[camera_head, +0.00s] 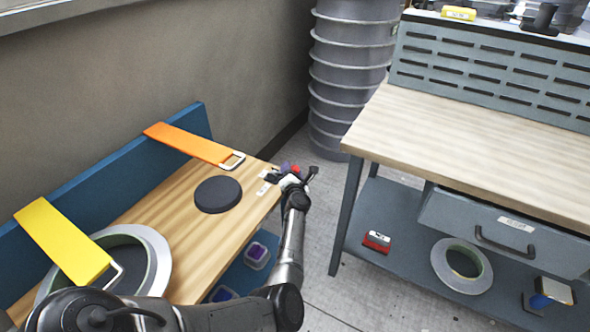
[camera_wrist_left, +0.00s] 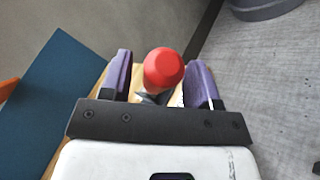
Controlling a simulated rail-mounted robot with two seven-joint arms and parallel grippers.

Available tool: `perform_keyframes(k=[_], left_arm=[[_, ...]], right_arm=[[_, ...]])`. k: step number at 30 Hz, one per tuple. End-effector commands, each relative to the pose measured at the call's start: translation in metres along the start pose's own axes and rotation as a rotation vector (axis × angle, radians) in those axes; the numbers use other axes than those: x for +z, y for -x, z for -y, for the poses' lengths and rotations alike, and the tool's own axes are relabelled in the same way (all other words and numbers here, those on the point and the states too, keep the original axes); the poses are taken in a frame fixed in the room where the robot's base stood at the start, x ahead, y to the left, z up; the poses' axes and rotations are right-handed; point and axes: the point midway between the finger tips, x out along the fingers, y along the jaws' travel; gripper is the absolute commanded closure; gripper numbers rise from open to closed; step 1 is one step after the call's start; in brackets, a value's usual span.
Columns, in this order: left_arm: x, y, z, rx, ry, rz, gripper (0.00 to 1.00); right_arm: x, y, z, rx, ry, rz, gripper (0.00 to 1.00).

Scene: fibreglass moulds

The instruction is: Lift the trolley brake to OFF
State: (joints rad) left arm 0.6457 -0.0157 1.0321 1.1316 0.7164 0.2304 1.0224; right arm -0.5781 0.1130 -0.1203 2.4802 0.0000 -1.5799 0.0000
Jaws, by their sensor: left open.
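The trolley (camera_head: 245,190) has a wooden top and a blue back panel and stands at the left of the head view. The brake's red knob (camera_wrist_left: 164,68) shows large in the left wrist view, and a small part of it (camera_head: 296,168) shows at the trolley's far right corner in the head view. My left gripper (camera_wrist_left: 160,76) is open, with one purple finger on each side of the knob. A gap shows between the knob and the fingers. The lever below the knob is mostly hidden, and I cannot read its setting. My right gripper is in neither view.
On the trolley lie a black disc (camera_head: 218,194), an orange strap (camera_head: 190,143), a yellow strap (camera_head: 62,240) and a ring-shaped mould (camera_head: 158,262). A workbench (camera_head: 470,150) with a drawer (camera_head: 505,228) stands at right. Grey floor lies between them. A ribbed grey duct (camera_head: 345,80) stands behind.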

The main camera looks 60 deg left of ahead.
Motion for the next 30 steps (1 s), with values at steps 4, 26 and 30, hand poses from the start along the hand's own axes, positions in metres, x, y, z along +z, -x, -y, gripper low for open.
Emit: perform_keyframes(k=[4, 26, 30], left_arm=[[-0.0023, -0.0046, -0.0018, 0.000, 0.000, 0.000, 0.44], [-0.0023, -0.0055, -0.0025, 0.001, 0.000, 0.000, 0.81], [-0.0023, -0.0055, -0.0025, 0.001, 0.000, 0.000, 0.95]], right_arm=[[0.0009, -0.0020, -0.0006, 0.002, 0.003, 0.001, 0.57], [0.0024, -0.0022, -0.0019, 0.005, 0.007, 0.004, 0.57], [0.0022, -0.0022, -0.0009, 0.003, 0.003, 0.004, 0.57]])
